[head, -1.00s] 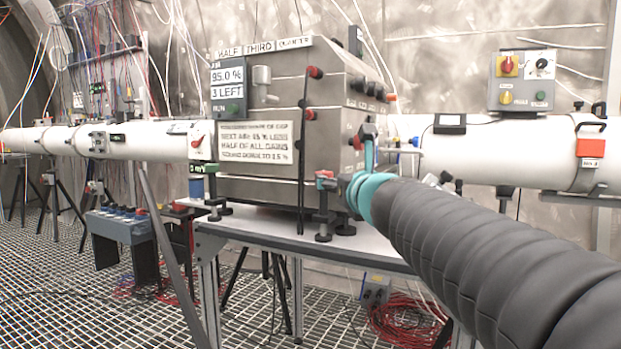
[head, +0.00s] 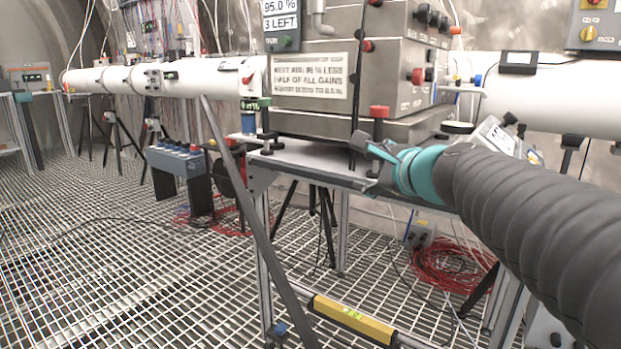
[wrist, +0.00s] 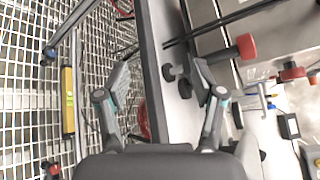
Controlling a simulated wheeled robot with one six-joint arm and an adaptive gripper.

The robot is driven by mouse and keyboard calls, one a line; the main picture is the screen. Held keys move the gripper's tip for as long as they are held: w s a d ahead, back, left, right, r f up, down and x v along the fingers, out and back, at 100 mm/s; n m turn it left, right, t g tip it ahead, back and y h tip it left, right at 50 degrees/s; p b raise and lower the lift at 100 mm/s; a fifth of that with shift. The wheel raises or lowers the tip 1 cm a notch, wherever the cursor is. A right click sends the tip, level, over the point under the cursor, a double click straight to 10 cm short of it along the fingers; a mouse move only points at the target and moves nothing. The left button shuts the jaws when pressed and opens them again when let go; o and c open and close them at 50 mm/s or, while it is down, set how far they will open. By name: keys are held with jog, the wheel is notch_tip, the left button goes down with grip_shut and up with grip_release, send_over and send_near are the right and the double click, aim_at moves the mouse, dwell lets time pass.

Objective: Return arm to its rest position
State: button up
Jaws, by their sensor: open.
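My gripper (head: 368,148) is at the end of my dark sleeved arm with a teal band, which reaches in from the right of the head view. It is in front of the steel box (head: 385,75), over the front edge of the table (head: 300,160). In the wrist view my gripper (wrist: 160,85) has its two fingers spread wide apart with nothing between them. The table's edge (wrist: 155,70) runs between the fingers in that view. A red-topped clamp post (head: 379,112) stands just behind the gripper, and it also shows in the wrist view (wrist: 245,46).
A long white pipe (head: 205,76) runs behind the table. A blue box with knobs (head: 175,158) stands left of it. A yellow level (head: 352,318) lies low under the table, near coiled red cable (head: 450,265). The grated floor (head: 100,260) at left is largely clear.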

jog(key=s+f+n+g+h+p, duration=0.15)
jog(key=s+f+n+g, duration=0.45)
jog(key=s+f+n, duration=0.75)
jog(key=s+d+f+n+g+h+p, duration=0.1)
jog(key=s+d+f+n+p, duration=0.1)
jog(key=s, duration=0.4)
jog(key=s+d+f+n+g+h+p, duration=0.1)
jog(key=s+d+f+n+h+p, duration=0.1)
jog(key=s+n, duration=0.3)
jog(key=shift+s+f+g, duration=0.4)
jog(key=shift+s+f, duration=0.35)
jog(key=shift+s, duration=0.15)
